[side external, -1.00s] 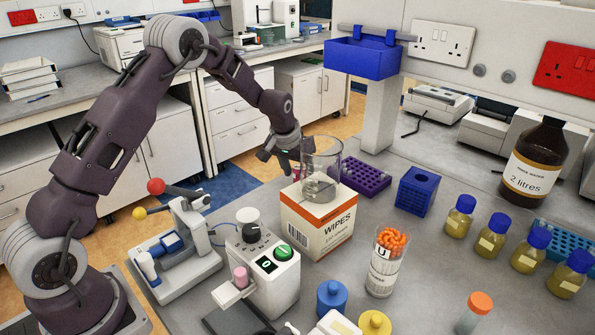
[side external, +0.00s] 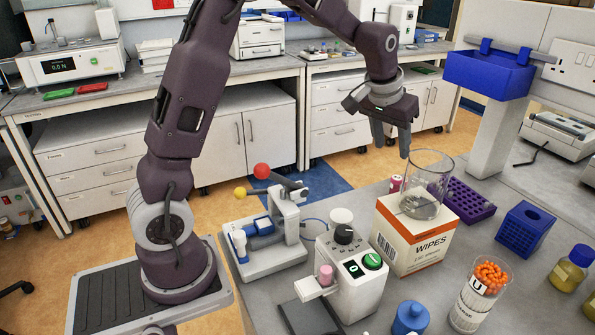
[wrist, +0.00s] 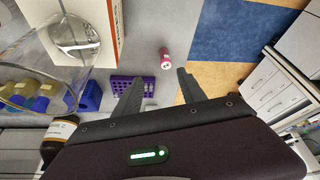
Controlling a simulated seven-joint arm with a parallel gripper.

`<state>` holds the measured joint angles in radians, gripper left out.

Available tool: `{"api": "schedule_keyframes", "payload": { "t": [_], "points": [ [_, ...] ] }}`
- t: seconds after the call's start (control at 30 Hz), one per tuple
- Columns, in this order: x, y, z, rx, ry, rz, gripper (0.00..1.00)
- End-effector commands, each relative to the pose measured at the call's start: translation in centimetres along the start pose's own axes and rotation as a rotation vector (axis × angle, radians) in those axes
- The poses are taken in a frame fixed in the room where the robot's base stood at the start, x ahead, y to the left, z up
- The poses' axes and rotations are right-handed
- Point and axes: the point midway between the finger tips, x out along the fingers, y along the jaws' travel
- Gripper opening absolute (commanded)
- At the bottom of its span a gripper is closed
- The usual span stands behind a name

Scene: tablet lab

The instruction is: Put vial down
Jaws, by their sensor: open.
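A small pink-red vial (side external: 396,183) with a pale end stands on the grey bench, partly hidden behind the wipes box and beaker in the side view. In the wrist view the vial (wrist: 165,57) shows whole on the bare bench surface, apart from my fingers. My gripper (side external: 391,148) is open and empty above the vial, fingers pointing down. In the wrist view my gripper (wrist: 160,80) has its two fingers spread apart with nothing between them.
A glass beaker (side external: 428,178) stands on the wipes box (side external: 418,243) close beside the vial. A purple rack (side external: 469,202) and a blue holder (side external: 525,228) are to the right. The bench edge drops to the floor (wrist: 235,78) near the vial.

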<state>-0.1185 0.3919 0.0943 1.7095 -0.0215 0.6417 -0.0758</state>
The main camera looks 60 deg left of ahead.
Motion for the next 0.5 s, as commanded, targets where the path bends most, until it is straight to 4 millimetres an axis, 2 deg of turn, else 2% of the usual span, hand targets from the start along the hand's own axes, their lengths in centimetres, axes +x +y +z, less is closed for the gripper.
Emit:
{"api": "schedule_keyframes", "payload": {
  "t": [0.03, 0.07, 0.1, 0.17, 0.23, 0.3, 0.4, 0.5],
  "points": [
    [-3.5, 0.6, 1.5, 0.018, 0.017, 0.018, 0.48],
    [-5.6, 0.9, 3.0, 0.032, 0.023, 0.03, 0.48],
    [-8.4, 1.3, 5.3, 0.056, 0.029, 0.046, 0.48],
    [-12.1, 1.6, 9.3, 0.092, 0.04, 0.067, 0.48],
    [-15.5, 1.7, 14.5, 0.139, 0.055, 0.088, 0.48],
    [-17.4, 1.3, 19.5, 0.183, 0.067, 0.102, 0.48],
    [-18.4, 0.7, 25.1, 0.231, 0.081, 0.111, 0.48],
    [-18.4, 0.2, 28.0, 0.257, 0.087, 0.113, 0.48]
  ]
}}
